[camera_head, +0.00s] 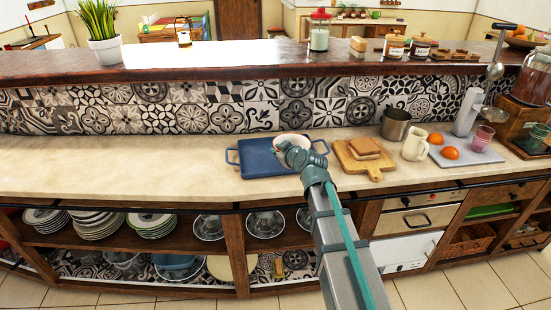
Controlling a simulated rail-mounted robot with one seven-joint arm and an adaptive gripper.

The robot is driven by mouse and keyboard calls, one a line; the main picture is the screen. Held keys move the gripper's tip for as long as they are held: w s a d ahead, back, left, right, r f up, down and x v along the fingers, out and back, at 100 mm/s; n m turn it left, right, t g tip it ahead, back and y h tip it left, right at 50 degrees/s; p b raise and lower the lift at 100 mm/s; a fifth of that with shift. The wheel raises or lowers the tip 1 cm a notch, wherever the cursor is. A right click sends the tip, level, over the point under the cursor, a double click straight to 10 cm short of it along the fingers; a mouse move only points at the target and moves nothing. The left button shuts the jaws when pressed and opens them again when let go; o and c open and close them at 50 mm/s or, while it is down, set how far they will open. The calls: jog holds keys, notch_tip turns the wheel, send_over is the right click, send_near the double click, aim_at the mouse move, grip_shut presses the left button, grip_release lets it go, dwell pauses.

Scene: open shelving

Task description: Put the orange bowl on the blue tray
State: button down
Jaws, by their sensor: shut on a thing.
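The blue tray (256,166) lies on the counter near the middle of the view, with a handle at each side. A bowl (291,138) with a pale inside and an orange rim is over the tray's right rear part. My gripper (287,149) is in front of the bowl and shut on it. My arm comes up from the lower right and hides part of the bowl and the tray's right side. I cannot tell whether the bowl touches the tray.
A wooden board (352,164) with bread (365,148) lies right of the tray. A metal pot (396,124), a white mug (415,145) and a pale board (468,155) with oranges stand farther right. The counter (120,165) is clear on the left.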

jog(key=shift+w+a+f, duration=0.1)
jog(key=shift+a+f, duration=0.15)
jog(key=shift+a+f+p, duration=0.15)
jog(key=shift+f+p, duration=0.35)
jog(key=shift+f, duration=1.35)
jog(key=c, duration=1.2)
grip_release()
jog(key=b+v, duration=0.2)
jog(key=v, duration=1)
